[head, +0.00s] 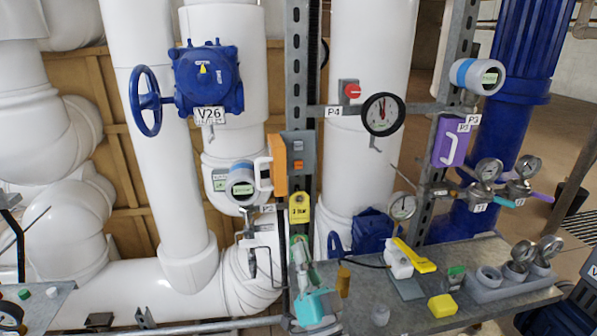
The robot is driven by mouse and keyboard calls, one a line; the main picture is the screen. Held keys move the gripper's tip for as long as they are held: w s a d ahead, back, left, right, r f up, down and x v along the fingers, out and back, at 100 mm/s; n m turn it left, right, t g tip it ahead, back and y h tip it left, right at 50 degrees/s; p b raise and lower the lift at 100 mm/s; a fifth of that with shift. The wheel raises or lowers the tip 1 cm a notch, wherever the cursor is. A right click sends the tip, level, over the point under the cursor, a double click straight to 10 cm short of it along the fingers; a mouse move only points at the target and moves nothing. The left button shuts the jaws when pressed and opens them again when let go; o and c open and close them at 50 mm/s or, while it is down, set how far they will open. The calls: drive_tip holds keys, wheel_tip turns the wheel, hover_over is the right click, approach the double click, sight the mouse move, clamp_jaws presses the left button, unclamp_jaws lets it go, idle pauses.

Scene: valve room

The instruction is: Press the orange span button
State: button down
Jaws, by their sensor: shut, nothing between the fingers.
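A grey panel (307,146) is mounted on the metal upright left of centre in the head view. A small orange button (298,164) shows on its lower part, with another small control (297,145) above it. Their lettering is too small to read. An orange cover (277,165) with a white handle stands at the panel's left side, leaving the button in view. My gripper (299,245) is low in the picture, below the panel and apart from the button. It appears shut and empty, though its fingertips are small and hard to make out.
A yellow tag (299,208) hangs between the gripper and the panel. A round transmitter (240,184) sits to the left. A grey bench (470,262) with gauges and a yellow block (442,306) lies right. White pipes stand behind.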

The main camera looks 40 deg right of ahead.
sight(298, 164)
drive_tip(key=w+d+r+m+h, duration=0.1)
drive_tip(key=d+r, duration=0.1)
drive_tip(key=r, duration=0.3)
drive_tip(key=w+d+r+m+t+h, duration=0.1)
drive_tip(key=w+d+r+h, duration=0.1)
drive_tip(key=r, duration=0.3)
drive_tip(key=shift+d+r+m, duration=0.15)
drive_tip(key=shift+d+m, duration=0.15)
drive_tip(key=shift+d, duration=0.15)
drive_tip(key=shift+w, duration=0.1)
drive_tip(key=shift+w+d, duration=0.85)
drive_tip(key=shift+w, duration=0.35)
drive_tip(key=shift+w+d, duration=0.8)
drive_tip(key=shift+w, duration=0.4)
drive_tip(key=shift+w+d, duration=0.85)
drive_tip(key=shift+w, duration=0.35)
drive_tip(key=shift+w+d, duration=0.2)
drive_tip(key=shift+w, duration=0.15)
drive_tip(key=shift+w+d, duration=0.3)
drive_tip(key=shift+w, duration=0.05)
drive_tip(key=shift+s+a, duration=0.55)
drive_tip(key=shift+s, duration=0.2)
